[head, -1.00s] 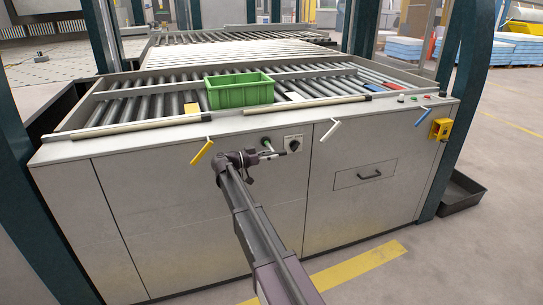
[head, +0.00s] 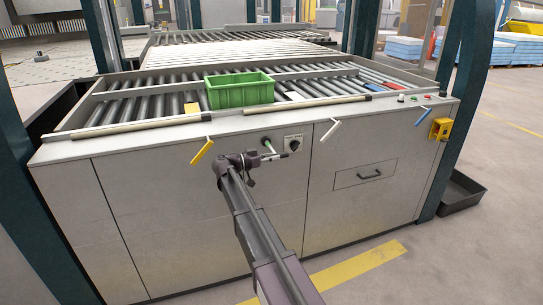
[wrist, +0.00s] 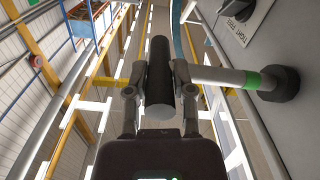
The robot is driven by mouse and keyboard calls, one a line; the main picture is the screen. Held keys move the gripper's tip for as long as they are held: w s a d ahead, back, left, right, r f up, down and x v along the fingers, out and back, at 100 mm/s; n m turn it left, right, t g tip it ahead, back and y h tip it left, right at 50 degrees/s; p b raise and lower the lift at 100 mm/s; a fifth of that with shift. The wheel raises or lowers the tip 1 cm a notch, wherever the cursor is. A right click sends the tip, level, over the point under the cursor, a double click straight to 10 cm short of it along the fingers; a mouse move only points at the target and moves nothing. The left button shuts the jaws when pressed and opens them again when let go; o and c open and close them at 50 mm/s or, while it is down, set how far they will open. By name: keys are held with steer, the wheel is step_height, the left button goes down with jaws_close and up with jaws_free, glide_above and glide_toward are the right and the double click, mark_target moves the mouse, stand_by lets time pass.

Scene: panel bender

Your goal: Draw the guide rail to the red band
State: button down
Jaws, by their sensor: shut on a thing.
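My gripper (head: 284,156) is at the front panel of the machine, in front of the round knob. In the wrist view its fingers (wrist: 160,90) are shut on a dark cylindrical handle (wrist: 160,62). A pale rod (wrist: 218,76) with a green band (wrist: 252,80) runs from the handle to a dark hub (wrist: 279,83) on the panel. Pale guide rails lie along the front of the roller table, one at left (head: 140,127) and one at right (head: 305,104). A small red strip (head: 395,87) shows at the table's right end.
A green crate (head: 240,95) stands on the rollers. A rotary switch (head: 293,143) sits right of my gripper; its plate reads TIGHT and FREE. The floor before the cabinet is clear.

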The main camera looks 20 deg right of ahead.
steer(key=s, duration=1.7)
steer(key=shift+s+d, duration=0.15)
steer(key=shift+d, duration=0.15)
steer(key=shift+c, duration=2.4)
jaws_free()
steer(key=shift+a, duration=0.15)
steer(key=a, duration=1.1)
steer(key=shift+s+a, duration=0.15)
steer(key=shift+a, duration=0.2)
